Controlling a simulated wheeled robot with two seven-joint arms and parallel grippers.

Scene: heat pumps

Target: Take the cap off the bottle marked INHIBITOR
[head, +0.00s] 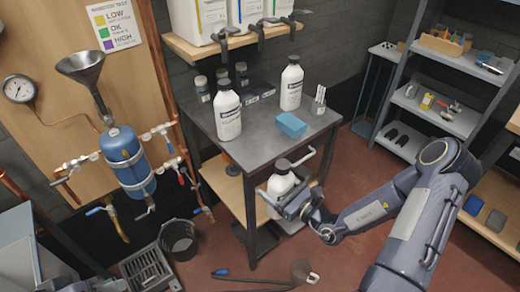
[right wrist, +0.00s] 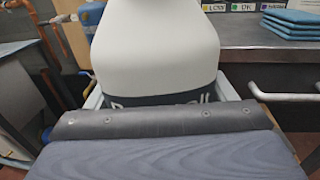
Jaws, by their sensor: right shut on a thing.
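My right gripper (head: 287,203) is shut on a white bottle (head: 281,184) with a black cap (head: 283,166). It holds the bottle about upright, in front of the table's front edge. In the right wrist view the bottle (right wrist: 155,50) fills the middle, and its dark label is mostly hidden by the gripper. Two similar white bottles with dark caps stand on the table, one at the front left (head: 228,122) and one at the back (head: 292,90). The label words are too small to read, so I cannot tell which is marked INHIBITOR. My left gripper is not in view.
The dark metal table (head: 262,135) bears a folded blue cloth (head: 291,125), a cup of white sticks (head: 319,101) and small dark jars at the back left. A light rail (head: 327,150) juts from its right front. A bucket (head: 178,240) stands on the floor.

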